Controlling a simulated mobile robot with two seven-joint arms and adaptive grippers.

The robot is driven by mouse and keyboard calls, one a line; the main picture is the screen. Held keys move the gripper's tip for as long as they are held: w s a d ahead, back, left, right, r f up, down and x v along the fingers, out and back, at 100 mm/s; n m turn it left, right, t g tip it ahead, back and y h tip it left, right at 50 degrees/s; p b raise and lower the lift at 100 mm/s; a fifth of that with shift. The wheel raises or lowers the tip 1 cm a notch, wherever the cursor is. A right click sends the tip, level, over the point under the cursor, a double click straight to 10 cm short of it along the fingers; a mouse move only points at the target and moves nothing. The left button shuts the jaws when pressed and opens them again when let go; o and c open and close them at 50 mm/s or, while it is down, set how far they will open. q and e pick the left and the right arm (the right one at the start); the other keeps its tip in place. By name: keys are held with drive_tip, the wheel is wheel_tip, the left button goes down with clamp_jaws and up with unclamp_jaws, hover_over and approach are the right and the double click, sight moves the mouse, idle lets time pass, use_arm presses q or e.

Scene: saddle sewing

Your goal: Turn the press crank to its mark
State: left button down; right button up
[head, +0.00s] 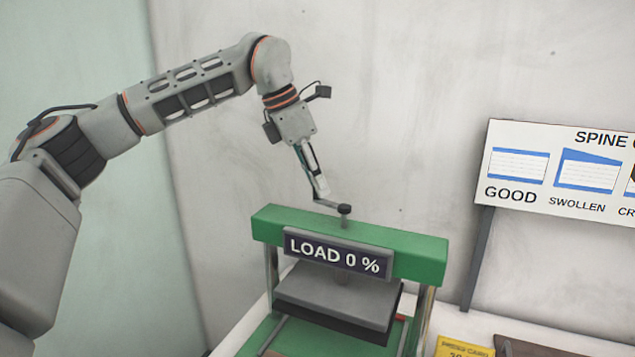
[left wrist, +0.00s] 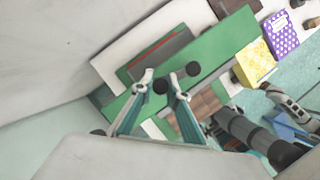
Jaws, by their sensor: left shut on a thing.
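The green press (head: 420,262) stands by the wall and its sign (head: 337,257) reads "LOAD 0 %". Its crank (head: 328,203) is on top, with the arm pointing to the left and back from a dark hub (head: 344,210). My left gripper (head: 320,187) reaches down from above and is shut on the crank handle. In the left wrist view the dark round handle end (left wrist: 160,86) sits between the fingertips, and the hub (left wrist: 193,68) is beside it. A dark grey platen (head: 335,295) hangs under the beam. I cannot make out a crank mark. My right gripper is not seen.
A white sign board (head: 560,168) with book-spine drawings stands at the right on a dark post. A yellow card (head: 463,347) lies right of the press. In the left wrist view a purple patterned item (left wrist: 282,38) lies past the yellow one.

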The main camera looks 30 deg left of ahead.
use_arm(q)
drive_tip(key=shift+s+f+n+b, duration=0.1)
drive_tip(key=shift+s+n+b, duration=0.35)
drive_tip(key=shift+n, duration=0.25)
drive_tip(key=shift+s+n+y, duration=0.2)
drive_tip(key=shift+n+y, duration=0.1)
drive_tip(key=shift+s+n+t+b, duration=0.2)
drive_tip(key=shift+n+t+b, duration=0.15)
drive_tip(key=shift+n, duration=0.15)
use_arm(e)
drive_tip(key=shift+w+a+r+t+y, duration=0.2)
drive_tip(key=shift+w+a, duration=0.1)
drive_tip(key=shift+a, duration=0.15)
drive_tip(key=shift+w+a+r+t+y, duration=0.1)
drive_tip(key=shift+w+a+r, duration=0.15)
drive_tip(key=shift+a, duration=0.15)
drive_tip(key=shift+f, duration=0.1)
use_arm(q)
drive_tip(key=c, duration=2)
unclamp_jaws()
drive_tip(key=shift+o, duration=0.2)
drive_tip(key=shift+s, duration=0.1)
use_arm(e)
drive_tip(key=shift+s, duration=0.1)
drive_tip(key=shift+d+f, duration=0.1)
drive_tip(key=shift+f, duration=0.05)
use_arm(q)
drive_tip(key=v, duration=1.2)
